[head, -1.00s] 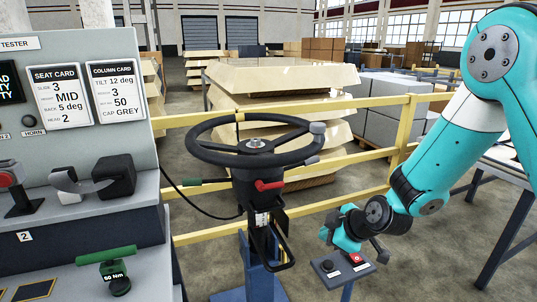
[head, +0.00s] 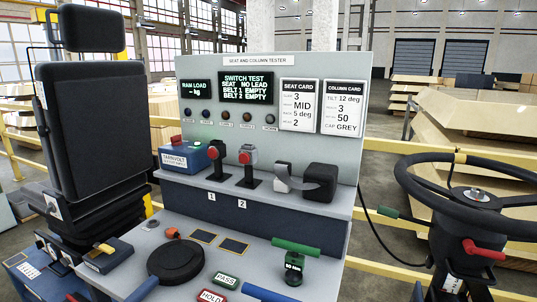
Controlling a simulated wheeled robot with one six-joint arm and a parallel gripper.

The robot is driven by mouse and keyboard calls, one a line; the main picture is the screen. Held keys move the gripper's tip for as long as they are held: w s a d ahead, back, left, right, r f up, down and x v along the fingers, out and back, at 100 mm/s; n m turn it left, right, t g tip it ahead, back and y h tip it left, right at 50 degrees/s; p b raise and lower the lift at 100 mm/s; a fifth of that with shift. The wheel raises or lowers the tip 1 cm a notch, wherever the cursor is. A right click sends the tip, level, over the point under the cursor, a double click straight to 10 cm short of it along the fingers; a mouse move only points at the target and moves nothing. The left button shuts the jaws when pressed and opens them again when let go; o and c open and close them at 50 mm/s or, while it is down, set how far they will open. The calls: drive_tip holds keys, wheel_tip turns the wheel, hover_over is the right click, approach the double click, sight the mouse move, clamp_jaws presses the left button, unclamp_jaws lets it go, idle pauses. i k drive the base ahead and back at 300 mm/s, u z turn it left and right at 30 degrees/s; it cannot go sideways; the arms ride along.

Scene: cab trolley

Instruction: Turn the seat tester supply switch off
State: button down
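The seat and column tester (head: 265,62) stands in the middle of the head view, its upright panel lit with green text reading "SWITCH TEST, SEAT NO LEAD, BELT 1 EMPTY, BELT 2 EMPTY". A blue supply box (head: 181,163) sits at the left end of its shelf, with a white label reading "TARNVOLT". A small red part (head: 176,139) is on top of this box; it looks like a switch, but its position is too small to tell. My gripper is out of view, so its state does not show.
Two red-topped holders (head: 214,153) (head: 248,155) stand right of the supply box. A black seat (head: 95,120) is at left and a steering wheel (head: 470,190) at right. The lower bench holds a black disc (head: 176,262), a green-handled tool (head: 296,247) and PASS and HOLD tags.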

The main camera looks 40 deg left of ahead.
sight(176, 140)
drive_tip(key=u, duration=2.25)
drive_tip(key=i, duration=0.3)
drive_tip(key=u, duration=1.05)
drive_tip(key=i, duration=1.3)
drive_tip(key=z, duration=0.8)
drive_tip(key=i, duration=0.65)
drive_tip(key=z, duration=0.75)
